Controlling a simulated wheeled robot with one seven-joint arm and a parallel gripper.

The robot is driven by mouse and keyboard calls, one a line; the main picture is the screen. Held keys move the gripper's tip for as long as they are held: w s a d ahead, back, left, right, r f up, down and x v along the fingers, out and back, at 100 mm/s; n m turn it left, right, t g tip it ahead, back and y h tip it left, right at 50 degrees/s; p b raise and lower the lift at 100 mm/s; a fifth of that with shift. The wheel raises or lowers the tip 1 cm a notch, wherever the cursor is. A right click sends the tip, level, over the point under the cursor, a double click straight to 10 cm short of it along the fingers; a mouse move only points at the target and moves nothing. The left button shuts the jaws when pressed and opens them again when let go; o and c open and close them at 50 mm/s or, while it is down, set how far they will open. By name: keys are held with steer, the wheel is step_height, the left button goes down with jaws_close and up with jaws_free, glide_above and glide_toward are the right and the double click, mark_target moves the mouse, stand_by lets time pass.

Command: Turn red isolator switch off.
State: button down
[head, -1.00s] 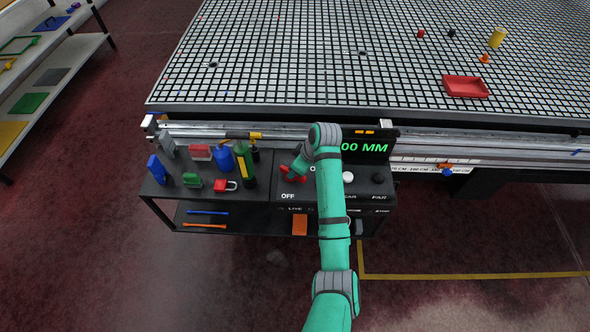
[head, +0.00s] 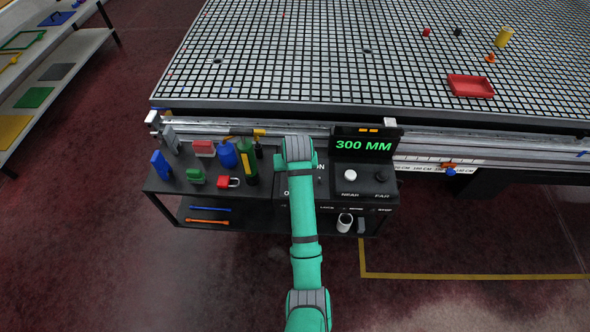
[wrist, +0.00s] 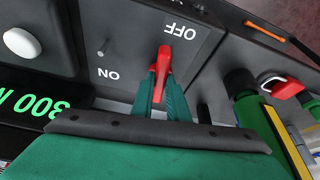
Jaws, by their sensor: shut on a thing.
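The red isolator switch handle (wrist: 163,58) is between the fingers of my gripper (wrist: 162,78) in the wrist view. My gripper is shut on it. The handle's free end points toward the OFF label (wrist: 182,34); the ON label (wrist: 108,74) is to the left. In the head view my arm covers the handle and most of the switch plate, with only part of the ON and OFF lettering showing.
A display (head: 364,145) reads 300 MM, above a white button (head: 350,174) and a dark button (head: 381,177). Left of the switch stand a green bottle (head: 250,163), a red padlock (head: 234,182) and several blocks. The grid table (head: 400,75) lies behind.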

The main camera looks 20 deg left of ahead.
steer(key=shift+a+m, duration=0.1)
steer(key=shift+m, duration=0.7)
steer(key=shift+h, duration=0.3)
steer(key=c, duration=1.7)
jaws_free()
steer(key=shift+r, duration=0.1)
steer(key=v, duration=1)
steer(key=shift+s+r, duration=0.25)
steer(key=shift+s, duration=0.1)
